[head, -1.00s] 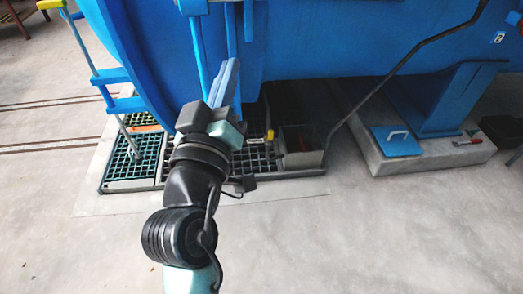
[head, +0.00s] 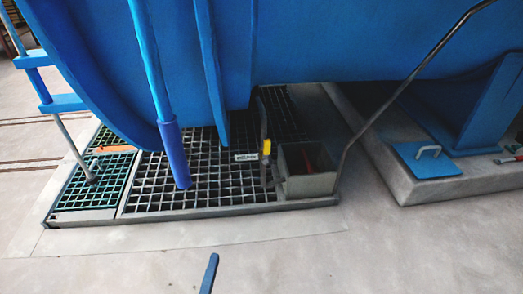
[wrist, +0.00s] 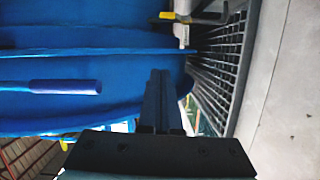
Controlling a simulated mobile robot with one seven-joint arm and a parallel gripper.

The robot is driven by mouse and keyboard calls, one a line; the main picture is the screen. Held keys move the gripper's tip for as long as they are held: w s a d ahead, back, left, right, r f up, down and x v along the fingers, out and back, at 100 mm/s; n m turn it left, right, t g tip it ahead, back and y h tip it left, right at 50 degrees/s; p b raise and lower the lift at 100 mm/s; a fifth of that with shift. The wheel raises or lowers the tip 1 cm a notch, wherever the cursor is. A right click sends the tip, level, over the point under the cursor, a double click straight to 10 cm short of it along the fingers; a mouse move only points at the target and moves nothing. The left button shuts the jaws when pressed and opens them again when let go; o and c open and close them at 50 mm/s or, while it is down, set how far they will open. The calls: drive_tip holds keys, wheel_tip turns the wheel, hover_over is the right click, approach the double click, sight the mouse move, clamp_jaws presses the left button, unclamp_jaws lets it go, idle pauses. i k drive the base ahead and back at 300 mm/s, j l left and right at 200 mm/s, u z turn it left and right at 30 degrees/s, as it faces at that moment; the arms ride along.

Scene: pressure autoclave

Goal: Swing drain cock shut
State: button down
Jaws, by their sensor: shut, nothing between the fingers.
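The drain cock has a small yellow handle (head: 267,148) on a dark upright pipe at the right part of the floor grating, beside a small white label. In the wrist view the yellow handle (wrist: 168,15) is at the top, beyond the fingertips and apart from them. My gripper (head: 211,258) shows only as a narrow blue finger end at the bottom of the head view, in front of the grating and well short of the cock. In the wrist view my gripper (wrist: 159,73) has its two fingers together, with nothing between them.
The blue autoclave vessel (head: 350,40) overhangs the grating (head: 195,185). A blue bar with a thick grip (head: 174,155) hangs left of the cock. A grey open box (head: 310,183) and a slanting pipe (head: 395,95) stand right of it. The front floor is clear.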

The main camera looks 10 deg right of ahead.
sight(266, 151)
drive_tip(key=i+l, duration=0.2)
drive_tip(key=i, duration=0.25)
drive_tip(key=i+l, duration=0.15)
drive_tip(key=i, duration=0.35)
